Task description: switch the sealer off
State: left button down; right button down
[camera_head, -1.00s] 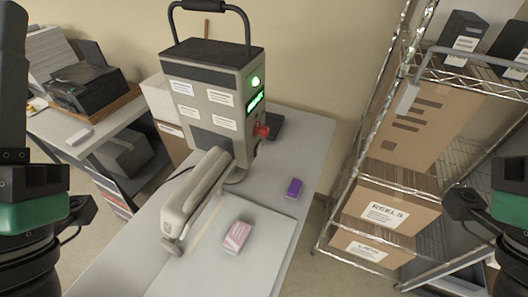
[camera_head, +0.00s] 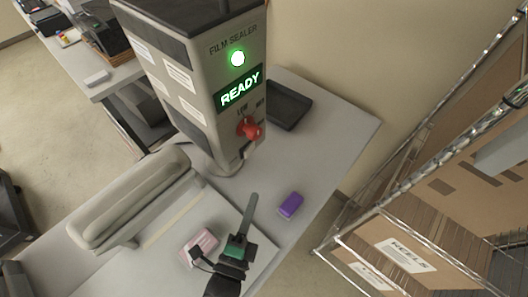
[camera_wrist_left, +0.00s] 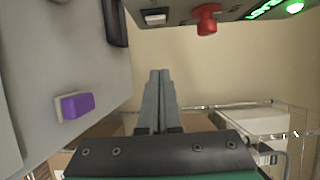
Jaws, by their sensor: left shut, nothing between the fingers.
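The film sealer (camera_head: 200,130) stands on the table with its green lamp (camera_head: 237,58) lit and its display (camera_head: 240,88) reading READY. A red knob (camera_head: 250,128) sits below the display, between LOW and HIGH marks; it also shows in the left wrist view (camera_wrist_left: 206,19). A pale rocker-like switch (camera_wrist_left: 156,16) is on the same panel beside the knob in the wrist view; its position is unclear. My left gripper (camera_head: 252,200) is shut and empty, in front of and below the panel, apart from it. Its fingers (camera_wrist_left: 160,78) show in the wrist view. My right gripper is out of view.
A purple block (camera_head: 290,205) and a pink-and-white box (camera_head: 199,246) lie on the table near my left gripper. A black tray (camera_head: 288,105) lies behind the sealer. The sealer's long arm (camera_head: 130,198) extends left. A wire shelf with boxes (camera_head: 400,255) stands at right.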

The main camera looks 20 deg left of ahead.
aim_at(249, 149)
pick_arm(q)
jog(key=w+a+p, duration=0.3)
jog(key=w+a, duration=0.2)
jog(key=w, duration=0.5)
dwell(0.3)
jog(key=shift+w+p, duration=0.1)
jog(key=shift+p, duration=0.2)
